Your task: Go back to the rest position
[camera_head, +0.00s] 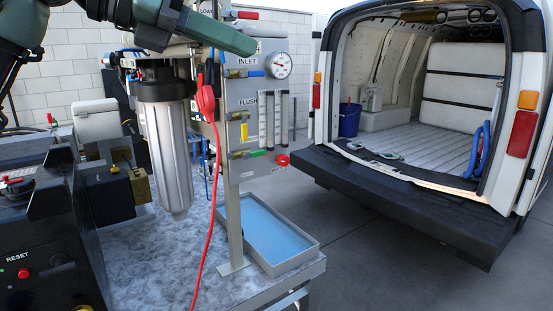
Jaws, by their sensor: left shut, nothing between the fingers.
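My left arm comes in from the top left, with dark green links. My left gripper (244,42) is at its end, pointing right and slightly down, in front of the top of the upright panel. It looks shut and empty. Its tip is above and left of the round gauge (279,65); I cannot tell whether it touches the panel. A clear filter housing (168,150) hangs below and left of it. A red clip (205,97) with a red cable hangs on the panel post. My right gripper is not in view.
The panel has flow tubes (274,122) and coloured valve handles. A blue-floored tray (265,232) lies on the bench (150,262). A black control box (45,235) stands at left. A white van (333,75) with an open rear and black bumper (390,200) stands at right.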

